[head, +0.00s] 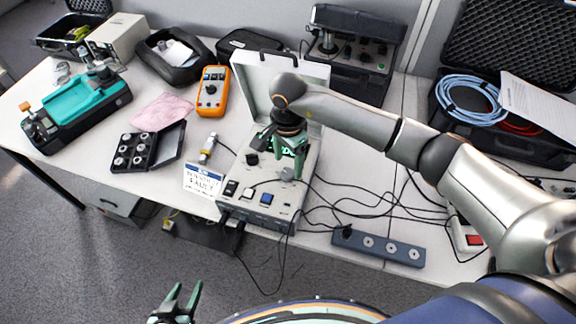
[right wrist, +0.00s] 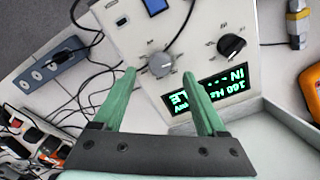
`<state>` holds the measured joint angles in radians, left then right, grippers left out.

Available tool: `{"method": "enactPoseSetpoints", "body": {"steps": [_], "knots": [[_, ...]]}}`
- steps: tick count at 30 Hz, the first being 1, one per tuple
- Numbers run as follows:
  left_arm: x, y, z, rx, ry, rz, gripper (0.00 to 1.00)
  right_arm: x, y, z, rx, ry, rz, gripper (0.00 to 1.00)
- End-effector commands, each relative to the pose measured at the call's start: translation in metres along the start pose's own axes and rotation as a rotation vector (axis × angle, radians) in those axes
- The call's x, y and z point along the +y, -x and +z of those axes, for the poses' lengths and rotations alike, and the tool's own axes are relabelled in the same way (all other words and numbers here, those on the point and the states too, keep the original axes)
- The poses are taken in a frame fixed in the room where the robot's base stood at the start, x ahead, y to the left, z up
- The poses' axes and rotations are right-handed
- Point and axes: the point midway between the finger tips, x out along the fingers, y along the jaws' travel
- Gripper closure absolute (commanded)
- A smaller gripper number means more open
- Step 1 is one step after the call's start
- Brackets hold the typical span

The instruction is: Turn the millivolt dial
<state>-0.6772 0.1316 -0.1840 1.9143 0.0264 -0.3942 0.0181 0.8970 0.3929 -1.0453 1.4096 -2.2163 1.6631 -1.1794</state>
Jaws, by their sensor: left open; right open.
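The calibrator box (head: 262,205) stands on the table with its lid raised. Its panel has a grey dial (head: 287,174), a black dial (head: 252,158) and a lit green display (right wrist: 208,90). The dial labels are too small to read. My right gripper (right wrist: 159,74) is open above the panel. In the right wrist view the grey dial (right wrist: 160,64) shows between and just beyond its fingertips; I cannot tell if they touch it. The black dial (right wrist: 231,46) is to the right of the fingers. My left gripper (head: 187,286) is open and empty, in front of the table.
A sensor cylinder (head: 208,148) and a printed card (head: 202,180) lie left of the box. An orange multimeter (head: 212,91) is behind them. Black cables (head: 375,205) and a power strip (head: 378,246) lie to the right. A black case (head: 140,150) is farther left.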

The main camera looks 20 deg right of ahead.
Motion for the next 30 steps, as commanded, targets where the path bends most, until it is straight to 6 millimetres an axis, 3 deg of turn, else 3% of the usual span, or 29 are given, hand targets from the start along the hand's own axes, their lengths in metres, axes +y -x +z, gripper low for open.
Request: {"method": "enactPoseSetpoints", "body": {"steps": [7, 18, 30], "knots": [[0.000, 0.003, -0.002, -0.001, 0.000, 0.000, 0.50, 0.000, -0.032, 0.001, -0.003, -0.001, 0.000, 0.26], [0.000, 0.003, -0.002, -0.002, 0.000, 0.000, 0.50, 0.000, -0.038, 0.000, -0.001, 0.000, -0.002, 0.26], [0.001, 0.003, -0.002, -0.002, 0.001, 0.000, 0.50, 0.000, -0.037, 0.000, -0.001, 0.000, -0.001, 0.70]]}}
